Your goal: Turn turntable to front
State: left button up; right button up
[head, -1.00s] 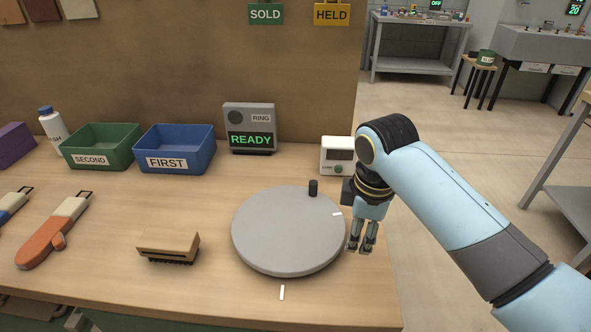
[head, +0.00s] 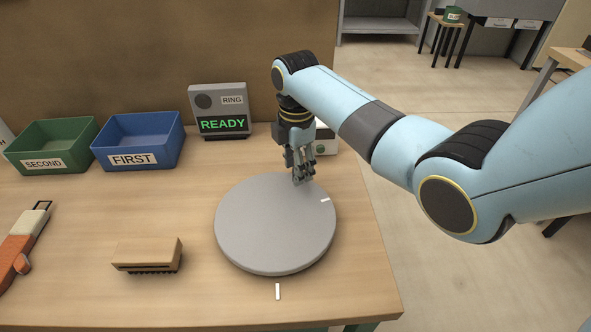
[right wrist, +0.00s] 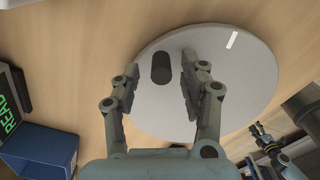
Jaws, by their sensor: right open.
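The grey round turntable (head: 275,228) lies on the wooden bench in the head view. Its white mark (head: 325,200) is at the right of its top, and a white line (head: 278,291) is on the bench in front of it. My right gripper (head: 299,180) is over the turntable's back edge. In the right wrist view its open fingers (right wrist: 155,85) stand on either side of the black peg (right wrist: 161,68) on the turntable (right wrist: 230,85), with gaps to both. In the head view the peg is hidden behind the gripper. My left gripper is not in view.
A wooden brush (head: 148,254) lies left of the turntable. The blue FIRST bin (head: 140,159), green SECOND bin (head: 45,164) and READY display box (head: 222,110) stand at the back. A white device (head: 326,140) is partly hidden behind my right gripper.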

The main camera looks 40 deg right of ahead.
jog(key=shift+f, duration=0.85)
jog(key=c, duration=0.6)
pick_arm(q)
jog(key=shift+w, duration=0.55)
pick_arm(e)
grip_shut()
jog(key=shift+s, duration=0.1)
